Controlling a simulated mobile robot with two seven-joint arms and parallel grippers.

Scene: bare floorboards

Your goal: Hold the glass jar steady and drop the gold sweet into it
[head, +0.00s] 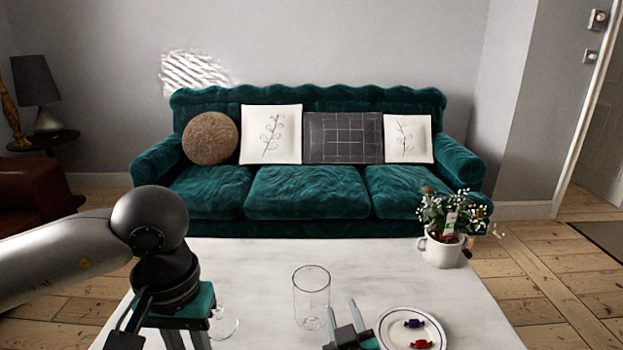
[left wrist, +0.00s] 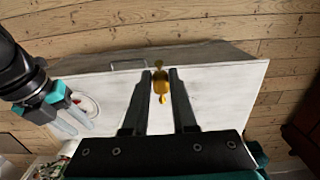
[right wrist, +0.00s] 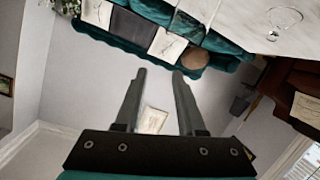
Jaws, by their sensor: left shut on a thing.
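The clear glass jar (head: 311,302) stands upright on the white table. My left gripper (left wrist: 161,76) is shut on the gold sweet (left wrist: 160,86), which sits between its fingertips in the left wrist view. In the head view the left arm comes down left of the jar; its fingertips and the sweet are out of that view. My right gripper (head: 342,306) is open, with its fingers just right of the jar. The right wrist view shows those fingers apart (right wrist: 159,75) with nothing between them.
A white plate (head: 390,336) with a purple sweet (head: 414,323) and a red sweet (head: 421,344) lies right of the right gripper. A potted plant (head: 441,250) stands at the table's far right. Another glass (head: 235,326) shows partly beside my left arm. The table's far middle is clear.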

